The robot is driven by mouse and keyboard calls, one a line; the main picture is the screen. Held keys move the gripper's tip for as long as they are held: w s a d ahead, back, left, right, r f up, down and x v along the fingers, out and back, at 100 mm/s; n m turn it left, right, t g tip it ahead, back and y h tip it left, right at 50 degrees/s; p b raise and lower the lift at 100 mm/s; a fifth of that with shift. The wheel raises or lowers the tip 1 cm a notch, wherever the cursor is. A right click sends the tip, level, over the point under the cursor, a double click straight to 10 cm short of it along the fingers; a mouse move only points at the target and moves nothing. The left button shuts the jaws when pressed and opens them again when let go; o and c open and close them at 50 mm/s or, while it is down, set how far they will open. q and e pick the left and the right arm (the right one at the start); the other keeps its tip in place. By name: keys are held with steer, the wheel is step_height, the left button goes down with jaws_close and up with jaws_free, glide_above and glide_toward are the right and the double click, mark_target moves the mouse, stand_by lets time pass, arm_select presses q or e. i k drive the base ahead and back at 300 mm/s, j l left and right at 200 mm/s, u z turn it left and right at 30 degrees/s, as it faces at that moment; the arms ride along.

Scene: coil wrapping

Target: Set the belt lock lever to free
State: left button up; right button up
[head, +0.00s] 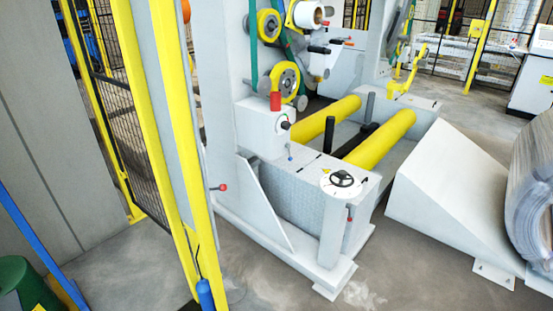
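The coil wrapping machine (225,120) stands in the middle of the head view. Several levers show on it, and I cannot tell which is the belt lock lever. Neither of my grippers is in view.
Two yellow rollers (381,138) lie behind a black handwheel (342,179). A yellow fence post (153,110) stands close at left. A white ramp (450,195) and a large coil (533,190) are at right. Grey floor (400,275) is clear in front.

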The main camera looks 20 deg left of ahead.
mark_target(287, 146)
steer(key=i+l+u, duration=0.1)
steer(key=u, duration=0.3)
steer(key=i+l+u, duration=0.1)
steer(key=u, duration=0.3)
steer(key=l+u, duration=0.15)
steer(key=u, duration=0.25)
steer(key=i+l+u, duration=0.25)
steer(key=l+u, duration=0.25)
steer(key=l, duration=0.75)
steer(key=l+u, duration=0.5)
steer(key=l, duration=0.8)
